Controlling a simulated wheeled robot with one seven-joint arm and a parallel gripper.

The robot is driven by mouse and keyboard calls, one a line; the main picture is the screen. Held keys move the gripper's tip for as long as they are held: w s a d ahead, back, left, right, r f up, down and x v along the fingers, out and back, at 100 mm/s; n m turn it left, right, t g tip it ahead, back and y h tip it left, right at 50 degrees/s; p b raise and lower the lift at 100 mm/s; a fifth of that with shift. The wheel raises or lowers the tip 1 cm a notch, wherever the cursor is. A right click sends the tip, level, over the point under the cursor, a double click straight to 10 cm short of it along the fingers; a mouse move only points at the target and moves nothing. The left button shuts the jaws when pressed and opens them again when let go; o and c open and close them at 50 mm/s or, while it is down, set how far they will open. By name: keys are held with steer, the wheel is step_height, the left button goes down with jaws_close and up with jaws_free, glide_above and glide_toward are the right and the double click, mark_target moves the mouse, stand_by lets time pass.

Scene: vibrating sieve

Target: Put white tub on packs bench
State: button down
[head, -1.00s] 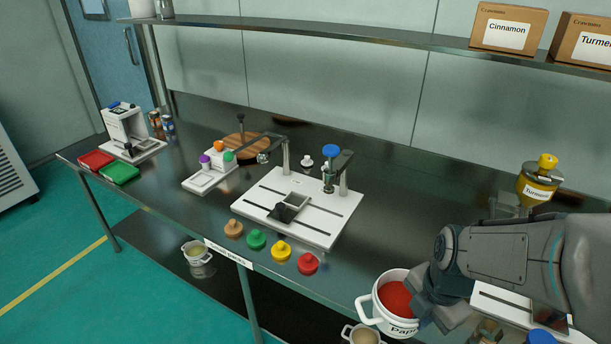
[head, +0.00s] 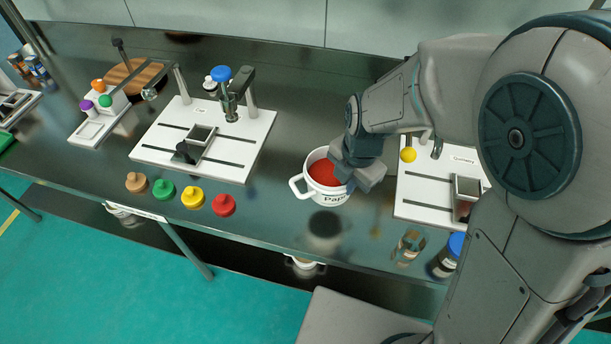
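The white tub (head: 325,194) holds red powder and has a side handle and a partly hidden label starting "Pap". It is upright over the dark, shiny bench (head: 272,215), between the two white boards. Its dark reflection shows just below it; a small gap suggests it is held slightly above the surface, but contact is hard to judge. My gripper (head: 358,172) is at the tub's right rim and appears shut on it. The fingers hide part of the rim and label. A label strip (head: 137,211) on the bench's front edge is too small to read.
Left of the tub is a white board (head: 150,146) with a press; knobs, including a red one (head: 223,205), line its front. Right is another board (head: 415,205). A glass jar (head: 408,246) and a blue-capped jar (head: 447,258) stand near the front edge. Bench before the tub is clear.

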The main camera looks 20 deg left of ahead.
mark_target(315, 173)
steer(key=a+f, duration=0.1)
steer(key=a, duration=0.1)
steer(key=w+a+f+p, duration=0.1)
steer(key=a+f, duration=0.1)
steer(key=a, duration=0.1)
steer(key=w+a+f, duration=0.1)
steer(key=a+f, duration=0.1)
steer(key=a, duration=0.1)
steer(key=shift+w+a+f, duration=0.1)
steer(key=shift+a, duration=0.15)
steer(key=shift+f+p, duration=0.35)
steer(key=shift+f, duration=1.7)
steer(key=shift+f, duration=0.15)
steer(key=c, duration=1.6)
jaws_free()
steer(key=shift+c, duration=0.2)
steer(key=shift+r, duration=0.2)
